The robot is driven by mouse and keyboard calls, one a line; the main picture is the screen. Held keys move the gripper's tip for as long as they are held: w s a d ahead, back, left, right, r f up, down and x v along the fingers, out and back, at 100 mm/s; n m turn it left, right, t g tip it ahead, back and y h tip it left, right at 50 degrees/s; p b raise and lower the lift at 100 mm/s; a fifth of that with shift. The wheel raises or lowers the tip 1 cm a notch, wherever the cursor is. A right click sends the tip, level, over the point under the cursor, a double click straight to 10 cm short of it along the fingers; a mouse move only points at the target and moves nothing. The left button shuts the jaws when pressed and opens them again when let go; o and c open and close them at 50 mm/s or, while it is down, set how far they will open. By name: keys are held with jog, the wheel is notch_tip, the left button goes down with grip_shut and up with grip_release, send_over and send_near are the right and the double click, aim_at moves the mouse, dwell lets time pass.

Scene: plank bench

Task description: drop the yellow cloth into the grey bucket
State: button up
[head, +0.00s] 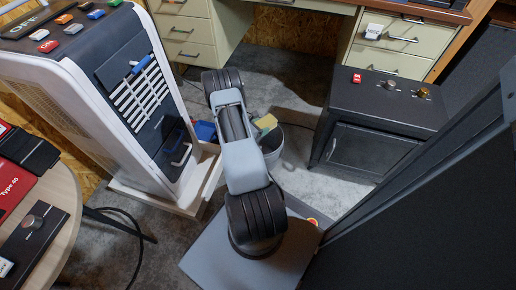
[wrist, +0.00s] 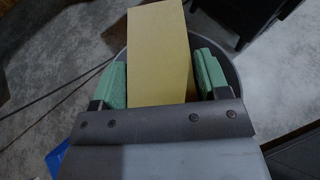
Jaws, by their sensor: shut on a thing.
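The yellow cloth (wrist: 160,50) shows in the wrist view as a flat-sided yellow block between the green finger pads of my gripper (wrist: 163,72). My gripper is shut on it. The grey bucket (wrist: 232,78) is beneath, its round rim showing around the cloth and fingers. In the head view the cloth (head: 266,122) appears over the bucket (head: 273,150), at its upper part. My arm hides the left side of the bucket and most of the gripper there. The bucket's inside is mostly hidden, and I cannot tell the exact height of the cloth above the rim.
A blue object (head: 205,131) is on the floor left of the bucket. A white and black machine (head: 150,100) stands farther left. A dark cabinet (head: 375,130) with knobs stands right. Drawers (head: 190,32) are behind. Grey floor (head: 300,175) is clear near the bucket.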

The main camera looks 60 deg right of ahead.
jog(key=shift+s+d+f, duration=0.1)
jog(key=shift+s+f, duration=0.1)
jog(key=shift+f, duration=0.35)
notch_tip(320, 180, down, 5)
jog(key=b, duration=0.4)
jog(key=shift+w+f, duration=0.1)
jog(key=shift+f, duration=0.05)
jog(key=o, duration=1)
jog(key=shift+p+v, duration=2.5)
jog(key=shift+v, duration=4.5)
jog(key=shift+f, duration=0.1)
